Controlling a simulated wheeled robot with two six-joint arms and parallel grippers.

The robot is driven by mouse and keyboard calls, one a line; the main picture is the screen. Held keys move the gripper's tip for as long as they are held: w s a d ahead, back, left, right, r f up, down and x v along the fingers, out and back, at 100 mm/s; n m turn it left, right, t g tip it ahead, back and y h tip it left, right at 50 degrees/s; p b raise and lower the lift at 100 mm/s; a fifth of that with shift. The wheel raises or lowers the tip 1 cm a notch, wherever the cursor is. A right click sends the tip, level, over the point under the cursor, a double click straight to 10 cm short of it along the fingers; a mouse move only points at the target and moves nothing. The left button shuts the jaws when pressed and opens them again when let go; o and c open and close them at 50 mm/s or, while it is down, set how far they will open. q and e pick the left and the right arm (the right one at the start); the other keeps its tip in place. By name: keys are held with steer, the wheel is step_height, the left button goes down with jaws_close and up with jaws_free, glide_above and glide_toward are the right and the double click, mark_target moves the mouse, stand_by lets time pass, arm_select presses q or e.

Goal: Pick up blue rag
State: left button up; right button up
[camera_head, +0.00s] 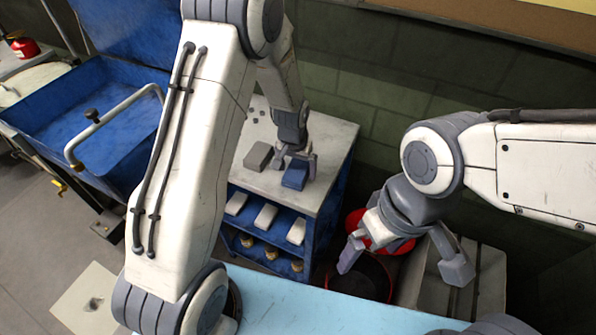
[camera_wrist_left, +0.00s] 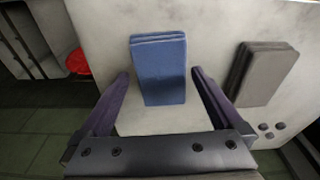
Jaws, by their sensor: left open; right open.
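The blue rag (camera_head: 296,174) is a folded stack lying on the light top of a blue shelf cart (camera_head: 327,150). In the left wrist view the blue rag (camera_wrist_left: 160,75) shows between the fingers of my left gripper (camera_wrist_left: 160,85), with a gap on each side. My left gripper (camera_head: 296,160) is open and sits at the rag in the head view; how high it is above the top is hard to tell. My right gripper (camera_head: 405,262) is open and empty, at the right, in front of a red bin.
A grey folded rag (camera_head: 258,156) lies left of the blue one; it also shows in the left wrist view (camera_wrist_left: 265,75). Small dark round pieces (camera_wrist_left: 270,130) lie beyond it. The cart's shelves hold white items (camera_head: 265,216). A red bin (camera_head: 372,235) stands right of the cart.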

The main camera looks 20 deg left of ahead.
mark_target(299, 170)
arm_select(q)
steer(key=shift+f, duration=0.4)
steer(key=c, duration=1.2)
steer(key=shift+r, duration=0.15)
steer(key=shift+w+r, duration=0.1)
steer(key=shift+r, duration=0.15)
steer(key=r, duration=0.2)
steer(key=r+b, duration=0.1)
steer(key=shift+s+d+r, duration=0.2)
steer(key=shift+r, duration=0.15)
steer(key=s+d+r, duration=0.2)
steer(key=s, duration=0.1)
steer(key=s+d+r+b, duration=0.1)
steer(key=s+d+r, duration=0.1)
steer(key=s, duration=0.1)
steer(key=s+d+r, duration=0.2)
steer(key=s, duration=0.1)
steer(key=shift+s+d+r, duration=0.1)
steer(key=shift+s+r, duration=0.05)
steer(key=shift+r, duration=0.15)
